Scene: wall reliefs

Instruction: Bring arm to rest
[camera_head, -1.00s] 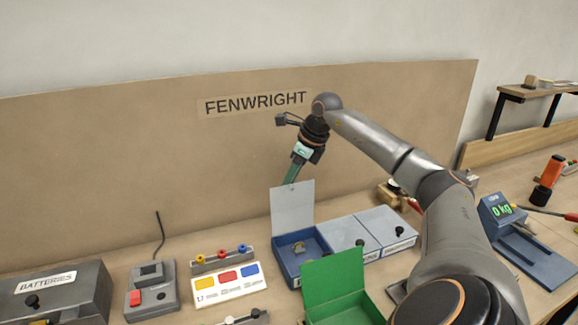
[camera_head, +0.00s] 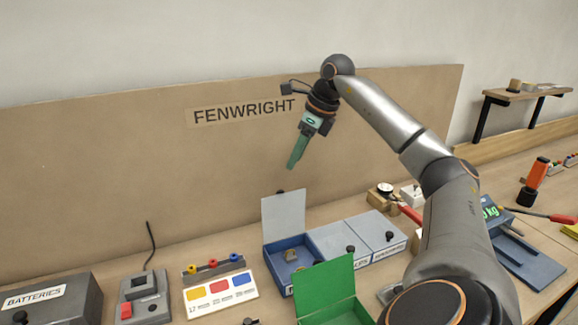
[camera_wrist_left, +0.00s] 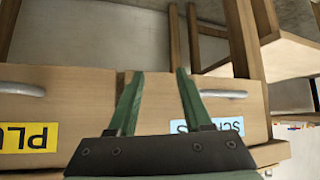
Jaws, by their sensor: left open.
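My right arm comes in from the lower right in the head view and bends over the bench. Its gripper (camera_head: 291,164) points down with green fingers, in front of the brown back panel (camera_head: 110,150) and above the open blue box (camera_head: 276,250). The fingers show edge-on, so I cannot tell whether they are open or shut. Nothing is seen hanging from them. My left gripper (camera_wrist_left: 158,85) shows only in the left wrist view. Its two green fingers are apart and empty, in front of wooden drawers with metal handles.
A green open box (camera_head: 325,285) stands at the front, with lidded compartments (camera_head: 375,230) to the right of the blue box. A batteries box (camera_head: 50,302), a grey switch device (camera_head: 143,297) and a colour card (camera_head: 222,292) stand left. A scale (camera_head: 530,262) is right.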

